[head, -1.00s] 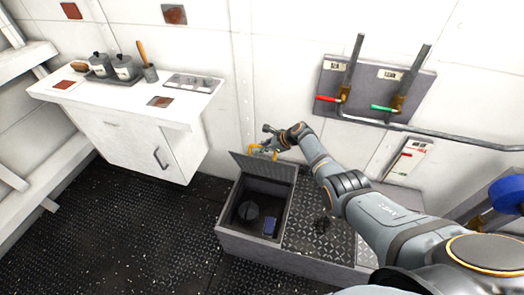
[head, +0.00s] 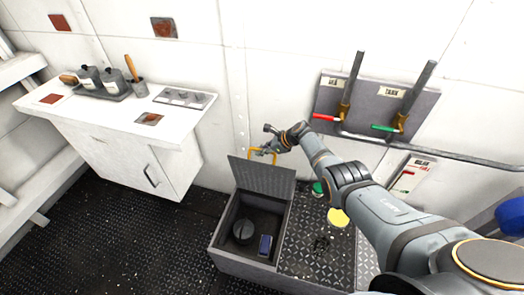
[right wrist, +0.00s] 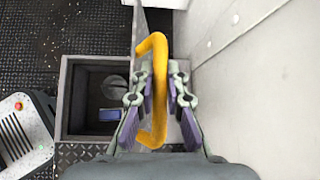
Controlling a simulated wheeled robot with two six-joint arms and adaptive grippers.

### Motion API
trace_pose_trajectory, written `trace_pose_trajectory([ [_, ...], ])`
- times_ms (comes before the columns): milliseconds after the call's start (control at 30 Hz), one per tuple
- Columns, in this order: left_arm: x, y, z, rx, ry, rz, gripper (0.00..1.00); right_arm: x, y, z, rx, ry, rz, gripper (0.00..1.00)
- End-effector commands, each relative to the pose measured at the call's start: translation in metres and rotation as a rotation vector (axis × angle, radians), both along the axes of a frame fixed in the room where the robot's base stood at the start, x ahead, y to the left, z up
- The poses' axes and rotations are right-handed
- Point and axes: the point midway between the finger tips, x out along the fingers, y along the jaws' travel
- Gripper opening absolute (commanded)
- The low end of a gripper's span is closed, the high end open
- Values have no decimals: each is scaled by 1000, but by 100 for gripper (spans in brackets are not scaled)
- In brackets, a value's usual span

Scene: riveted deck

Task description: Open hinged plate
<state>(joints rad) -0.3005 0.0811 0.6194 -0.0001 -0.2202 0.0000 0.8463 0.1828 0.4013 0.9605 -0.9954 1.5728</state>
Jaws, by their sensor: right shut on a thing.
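The hinged plate (head: 262,178) is a dark grey treaded lid standing steeply raised at the back of an open floor box (head: 232,218). Its yellow handle (head: 263,155) is at the top edge. My right gripper (head: 268,151) is at the handle; in the right wrist view the gripper (right wrist: 160,103) has its two fingers on either side of the yellow handle (right wrist: 156,60), closed on it. The plate shows there nearly edge-on (right wrist: 138,25). Inside the box lie a dark round object (head: 243,229) and a small blue item (head: 265,245). My left gripper is out of view.
A treaded deck (head: 318,235) lies right of the box, with a yellow disc (head: 338,217) and a green item (head: 318,188) on it. A white counter (head: 125,115) stands left. Levers (head: 349,90) are on the wall. The floor in front is clear.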

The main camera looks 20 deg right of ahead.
Motion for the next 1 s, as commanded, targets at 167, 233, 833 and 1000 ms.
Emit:
trace_pose_trajectory([
  [167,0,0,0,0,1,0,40,0,-1,-1,-3,1,0,17],
  [233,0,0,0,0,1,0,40,0,-1,-1,-2,1,1,23],
  [833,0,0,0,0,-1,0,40,-11,-16,17,-4,-4,1,23],
  [1000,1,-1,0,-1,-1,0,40,-26,-34,40,-5,-2,0,23],
])
